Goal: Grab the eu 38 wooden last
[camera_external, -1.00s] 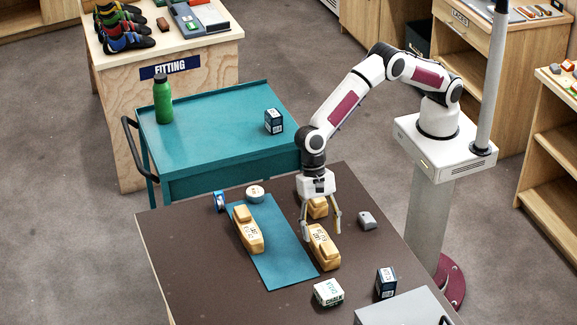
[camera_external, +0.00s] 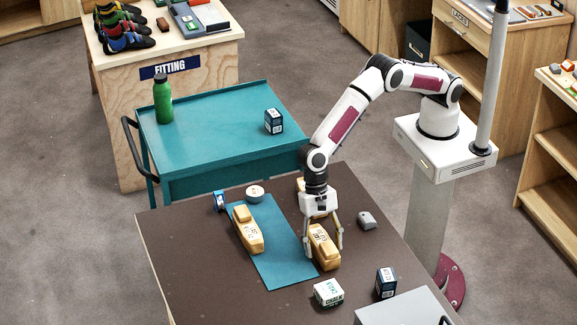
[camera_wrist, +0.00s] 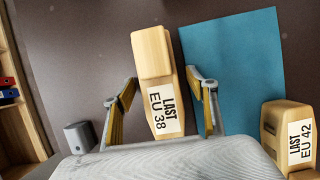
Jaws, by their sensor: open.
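The EU 38 wooden last (camera_wrist: 152,58) lies on the brown table beside the teal mat, and its label reads clearly in the wrist view. It also shows in the external view (camera_external: 325,252), below my gripper. My gripper (camera_external: 324,250) is open, with one finger on each side of this last. In the wrist view the fingers (camera_wrist: 160,130) stand apart from the last's sides, with a gap on each side. The EU 42 last (camera_wrist: 288,125) is at the lower right of the wrist view.
Another last (camera_external: 247,230) lies on the teal mat (camera_external: 283,270). A grey block (camera_external: 367,220) sits right of my gripper. A chalk box (camera_external: 328,292) and a dark blue box (camera_external: 386,283) stand nearer the front. A last behind my gripper is mostly hidden.

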